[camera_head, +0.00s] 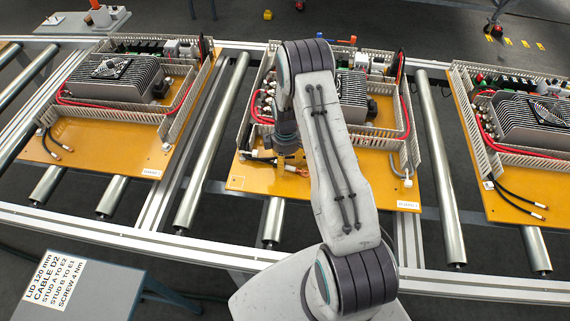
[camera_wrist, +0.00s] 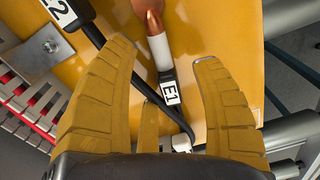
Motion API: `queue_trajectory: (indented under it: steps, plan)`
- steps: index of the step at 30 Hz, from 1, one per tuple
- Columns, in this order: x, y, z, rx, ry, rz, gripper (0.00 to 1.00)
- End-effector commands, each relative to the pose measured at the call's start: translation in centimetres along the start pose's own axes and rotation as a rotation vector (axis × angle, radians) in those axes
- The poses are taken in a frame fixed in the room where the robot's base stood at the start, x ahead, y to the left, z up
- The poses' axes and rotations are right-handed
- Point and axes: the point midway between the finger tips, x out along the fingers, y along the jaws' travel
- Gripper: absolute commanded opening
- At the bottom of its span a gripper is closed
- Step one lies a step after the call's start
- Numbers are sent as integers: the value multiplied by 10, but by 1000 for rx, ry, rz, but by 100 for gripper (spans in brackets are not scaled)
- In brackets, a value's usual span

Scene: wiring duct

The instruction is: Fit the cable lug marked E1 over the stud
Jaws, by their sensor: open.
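In the wrist view, the cable with the E1 tag (camera_wrist: 170,92) lies on the orange panel (camera_wrist: 210,25). Its copper lug (camera_wrist: 155,22) and white sleeve (camera_wrist: 160,50) point toward the top of the picture. My gripper (camera_wrist: 164,62) is open, with its yellow fingers on either side of the E1 cable and not closed on it. A second cable tagged E2 (camera_wrist: 58,10) lies to the left. A metal plate with a bolt or stud (camera_wrist: 50,46) is at the left; I cannot tell which stud it is. In the head view, my arm partly hides the middle panel (camera_head: 250,178).
A sign (camera_head: 52,280) at lower left reads cable D2, stud A to E2, stud B to E1. Slotted duct walls (camera_head: 408,125) and a finned heat sink (camera_head: 353,95) stand on the middle panel. Similar panels (camera_head: 110,135) stand left and right (camera_head: 500,175) on the rollers.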

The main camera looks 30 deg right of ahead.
Motion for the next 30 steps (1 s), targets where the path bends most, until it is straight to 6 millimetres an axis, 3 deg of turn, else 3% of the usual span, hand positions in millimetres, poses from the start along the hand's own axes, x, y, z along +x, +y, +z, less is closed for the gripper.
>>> queue_trajectory:
  steps: [6,15,30]
  plan:
    - [12,0,0,1,0,1,60]
    - [14,0,0,1,1,1,60]
    - [13,0,0,1,0,1,16]
